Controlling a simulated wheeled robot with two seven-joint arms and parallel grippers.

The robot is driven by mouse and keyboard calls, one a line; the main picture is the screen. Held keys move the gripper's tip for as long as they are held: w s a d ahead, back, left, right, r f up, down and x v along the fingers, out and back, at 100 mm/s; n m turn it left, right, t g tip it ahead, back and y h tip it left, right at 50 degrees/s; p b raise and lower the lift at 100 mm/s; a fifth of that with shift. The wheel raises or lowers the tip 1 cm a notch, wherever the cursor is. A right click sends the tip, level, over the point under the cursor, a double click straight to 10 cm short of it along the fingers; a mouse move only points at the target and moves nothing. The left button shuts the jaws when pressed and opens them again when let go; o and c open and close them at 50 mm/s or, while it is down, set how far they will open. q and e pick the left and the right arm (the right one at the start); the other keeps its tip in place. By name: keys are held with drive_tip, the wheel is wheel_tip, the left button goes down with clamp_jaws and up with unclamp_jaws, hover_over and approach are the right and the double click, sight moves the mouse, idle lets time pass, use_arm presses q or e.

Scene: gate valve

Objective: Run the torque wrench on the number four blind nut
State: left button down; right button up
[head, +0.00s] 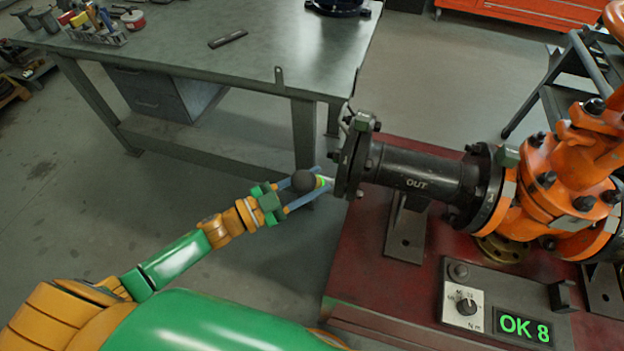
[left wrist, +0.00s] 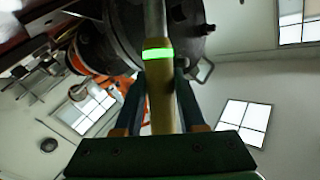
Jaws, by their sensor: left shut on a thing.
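My left gripper (head: 322,180) is shut on the torque wrench (head: 303,181), beside the left end of the black pipe. In the left wrist view the wrench's tan handle (left wrist: 161,100) lies between the fingers, with a lit green band and a grey shaft running toward the dark flange (left wrist: 185,28). In the head view the wrench's dark round end hides part of it. The blind flange (head: 349,158) closes the pipe's left end and has several nuts. I cannot tell which nut is number four or whether the wrench is seated on one. My right gripper is not in view.
The orange valve (head: 570,170) and black pipe (head: 418,180) stand on a dark red base (head: 375,285). A control box (head: 490,305) there shows "OK 8" in green. A grey workbench (head: 240,60) with tools stands behind. Open floor lies left of the base.

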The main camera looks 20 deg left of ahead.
use_arm(q)
drive_tip(key=shift+a+r, duration=0.1)
drive_tip(key=shift+a+b, duration=0.4)
drive_tip(key=shift+a, duration=1.7)
